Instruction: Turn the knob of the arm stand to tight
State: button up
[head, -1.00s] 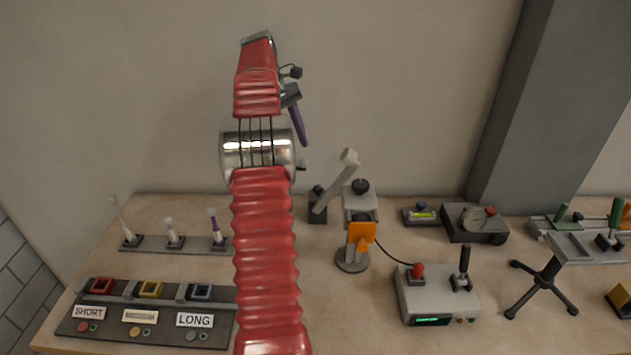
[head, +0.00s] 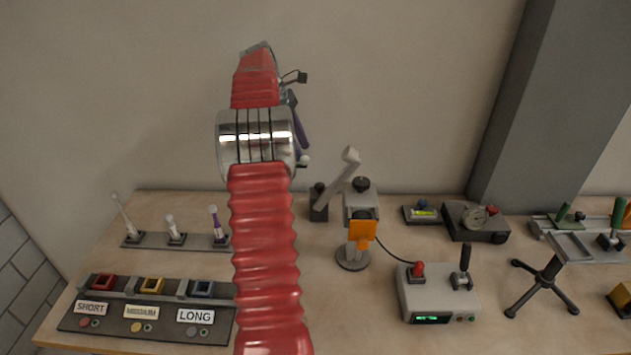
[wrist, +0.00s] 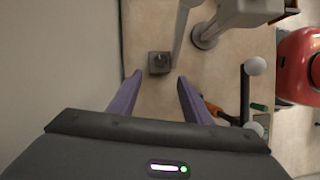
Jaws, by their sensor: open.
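The arm stand (head: 335,187) stands at the back of the bench, with a dark block base and a pale jointed arm slanting up to the right. Its dark knob (head: 319,187) is on top of the block; the knob (wrist: 160,58) also shows in the wrist view. Which way the knob is set is too small to tell. My gripper (wrist: 160,76) is open and empty, its two purple fingers on either side of the line to the block, not touching it. In the head view my gripper (head: 300,128) is high, left of the stand, partly hidden by my arm.
A grey lamp-like stand with an orange plate (head: 362,230) stands close to the right of the arm stand. A rack with several white and purple probes (head: 175,240) is at left. A control box (head: 435,298) with a joystick is at right front. The wall is close behind.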

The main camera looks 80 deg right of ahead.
aim_at(319, 184)
jog(key=x, duration=1.2)
jog(key=shift+f, duration=0.3)
jog(key=shift+c, duration=0.3)
jog(key=c, duration=1)
jog(key=m+y, duration=0.1)
jog(key=m, duration=0.3)
jog(key=shift+d+m+y, duration=0.2)
jog(key=shift+m+y, duration=0.1)
jog(key=shift+y, duration=0.1)
jog(key=o, duration=1.1)
jog(key=shift+c, duration=0.2)
